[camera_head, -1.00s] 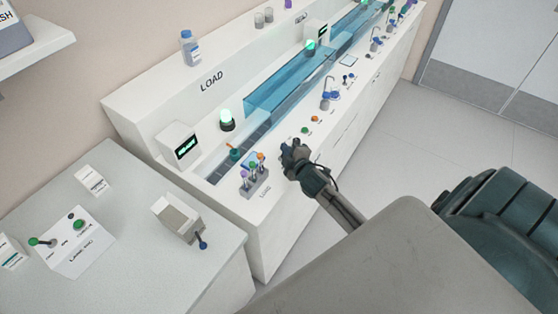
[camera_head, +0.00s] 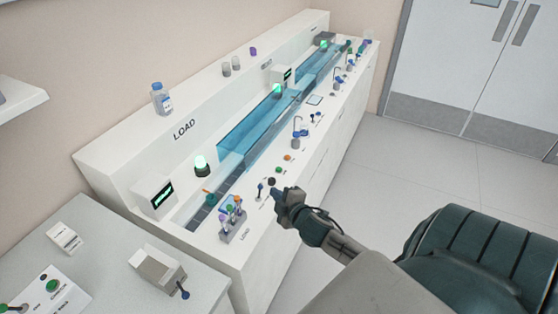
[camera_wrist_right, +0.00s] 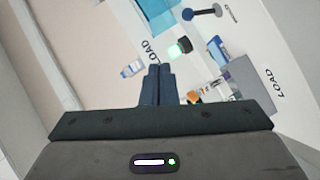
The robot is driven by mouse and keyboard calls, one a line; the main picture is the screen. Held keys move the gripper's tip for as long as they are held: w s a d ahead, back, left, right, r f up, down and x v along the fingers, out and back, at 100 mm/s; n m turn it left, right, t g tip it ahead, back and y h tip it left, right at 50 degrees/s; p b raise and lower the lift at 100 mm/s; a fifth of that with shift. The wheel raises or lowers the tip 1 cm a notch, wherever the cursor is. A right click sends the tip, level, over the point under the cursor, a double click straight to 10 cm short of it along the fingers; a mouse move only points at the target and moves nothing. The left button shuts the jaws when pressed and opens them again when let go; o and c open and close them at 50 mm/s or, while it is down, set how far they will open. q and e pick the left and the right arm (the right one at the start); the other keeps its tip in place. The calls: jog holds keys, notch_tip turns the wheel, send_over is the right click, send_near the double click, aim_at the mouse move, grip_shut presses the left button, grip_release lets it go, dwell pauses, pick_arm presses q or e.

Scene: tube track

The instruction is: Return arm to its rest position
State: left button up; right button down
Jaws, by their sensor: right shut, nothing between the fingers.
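My right gripper (camera_head: 283,197) is in the head view, in front of the LOAD end of the long white track bench (camera_head: 262,222). Its fingers are together and hold nothing. In the right wrist view the closed dark fingers (camera_wrist_right: 156,85) point toward the bench, with a LOAD label and a green light beyond them. A small lever (camera_head: 260,189) and several round buttons stand on the bench top close to the fingertips. I cannot tell whether the fingers touch anything. My left gripper is not in view.
A tube rack (camera_head: 232,234) with several coloured-cap tubes stands at the bench's near corner, left of the right gripper. A green lamp (camera_head: 202,165) and a display box (camera_head: 152,196) stand behind. A grey side table (camera_head: 105,262) is at left. Open floor (camera_head: 450,165) lies right.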

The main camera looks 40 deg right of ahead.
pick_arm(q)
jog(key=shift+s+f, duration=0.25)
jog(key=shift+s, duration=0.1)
pick_arm(e)
jog(key=shift+s+a+r, duration=0.1)
jog(key=shift+s+r, duration=0.3)
jog(key=shift+s, duration=0.25)
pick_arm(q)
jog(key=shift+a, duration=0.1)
